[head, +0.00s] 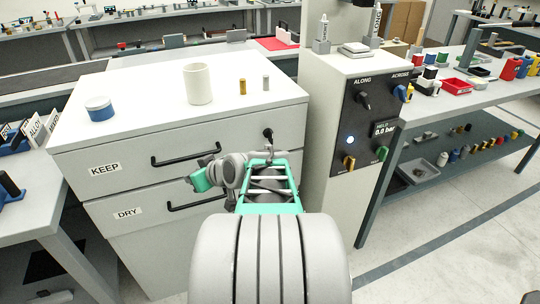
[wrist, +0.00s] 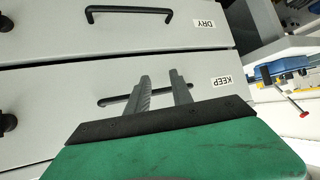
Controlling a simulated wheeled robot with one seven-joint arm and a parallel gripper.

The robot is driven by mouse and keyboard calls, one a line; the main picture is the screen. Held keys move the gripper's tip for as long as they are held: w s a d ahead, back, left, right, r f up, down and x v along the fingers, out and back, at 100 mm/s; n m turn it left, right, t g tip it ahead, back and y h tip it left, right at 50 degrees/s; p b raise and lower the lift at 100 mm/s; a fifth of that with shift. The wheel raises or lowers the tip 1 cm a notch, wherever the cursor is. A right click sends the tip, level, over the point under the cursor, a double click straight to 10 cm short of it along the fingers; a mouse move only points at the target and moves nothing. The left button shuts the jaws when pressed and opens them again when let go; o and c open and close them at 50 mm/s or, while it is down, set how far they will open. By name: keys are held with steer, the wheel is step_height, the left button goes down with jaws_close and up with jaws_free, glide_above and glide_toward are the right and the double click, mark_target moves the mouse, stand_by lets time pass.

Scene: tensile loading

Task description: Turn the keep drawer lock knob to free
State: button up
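The keep drawer (head: 220,138) is shut and carries a KEEP label and a black bar handle. Its black lock knob (head: 268,133) sits at the upper right of its front, above my arm. In the wrist view, where the drawers appear upside down, the keep lock knob (wrist: 8,122) is at the left edge. My gripper (wrist: 160,73) is open and empty, its two grey fingers apart in front of the keep handle (wrist: 115,99). The knob is well to the left of the fingers there. Whether the fingers touch the handle cannot be told.
The dry drawer (head: 130,232) is below, shut, with its own handle (wrist: 128,10) and knob (wrist: 5,23). A white cup (head: 198,84), a blue tin (head: 100,109) and two small cylinders stand on the cabinet top. A control panel (head: 368,118) with knobs stands to the right.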

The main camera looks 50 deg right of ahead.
steer(key=s+d+f+m+t+h+b, duration=0.1)
steer(key=s+d+t+h+b, duration=0.15)
steer(key=d, duration=0.55)
steer(key=s+d+f+m+t+h+b, duration=0.1)
steer(key=s+d+m+h, duration=0.15)
steer(key=d, duration=0.45)
steer(key=m+h+b, duration=0.2)
steer(key=h, duration=0.1)
glide_toward(272, 136)
steer(key=w+d+f, duration=0.1)
steer(key=w, duration=0.1)
steer(key=shift+n+t, duration=0.25)
steer(key=shift+t, duration=0.1)
steer(key=x, duration=0.6)
steer(key=shift+w+d+r+p, duration=0.15)
steer(key=shift+w+d+p, duration=0.1)
steer(key=shift+d+p, duration=0.1)
steer(key=shift+w+d, duration=0.2)
steer(key=shift+w, duration=0.1)
jaws_close()
